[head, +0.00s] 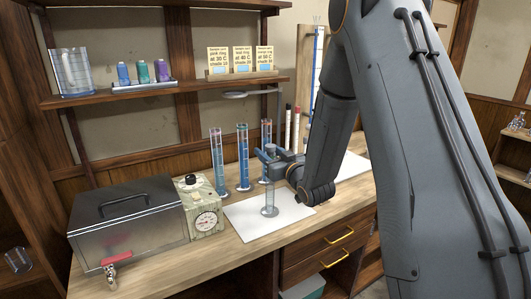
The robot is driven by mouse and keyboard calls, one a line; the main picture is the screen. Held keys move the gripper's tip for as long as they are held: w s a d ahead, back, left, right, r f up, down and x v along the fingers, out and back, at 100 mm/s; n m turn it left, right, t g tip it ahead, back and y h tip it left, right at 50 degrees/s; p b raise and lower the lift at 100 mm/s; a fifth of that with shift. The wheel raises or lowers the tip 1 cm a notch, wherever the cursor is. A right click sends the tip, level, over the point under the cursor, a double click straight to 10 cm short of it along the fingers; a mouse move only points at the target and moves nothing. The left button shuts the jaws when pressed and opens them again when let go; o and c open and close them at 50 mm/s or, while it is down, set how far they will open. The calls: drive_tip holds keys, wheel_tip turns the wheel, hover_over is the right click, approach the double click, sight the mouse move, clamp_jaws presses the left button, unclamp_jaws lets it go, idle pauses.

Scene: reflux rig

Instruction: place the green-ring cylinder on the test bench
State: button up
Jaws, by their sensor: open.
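A clear graduated cylinder (270,196) stands upright on the white mat (243,222) on the wooden bench (228,254). My gripper (267,158) is open at the upper part of this cylinder; whether its fingers touch the glass cannot be told. Three more tall cylinders with blue liquid stand behind: one at the left (217,160), one in the middle (242,160) and one at the right (266,135), partly hidden by my gripper. The ring colours are too small to tell, so I cannot say which cylinder has the green ring.
A grey metal box (128,225) and a dial instrument (200,207) stand on the bench at left. Red-and-white and black-and-white tubes (296,128) stand behind my arm. The mat's front is clear.

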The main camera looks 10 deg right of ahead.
drive_tip(key=b+v, duration=0.3)
drive_tip(key=v, duration=0.7)
drive_tip(key=s+d+f+m+g+h, duration=0.15)
drive_tip(key=s+f+g+h, duration=0.25)
drive_tip(key=s+f+g, duration=0.5)
drive_tip(key=s+a+f+g, duration=0.1)
drive_tip(key=s+g, duration=0.2)
drive_tip(key=s, duration=0.5)
drive_tip(key=s+a+f+m+g, duration=0.1)
drive_tip(key=s+g, duration=0.3)
drive_tip(key=s, duration=0.4)
drive_tip(key=shift+s+a+f+h, duration=0.25)
drive_tip(key=shift+a+f+h, duration=0.05)
drive_tip(key=shift+a+f, duration=0.5)
drive_tip(key=shift+m, duration=0.25)
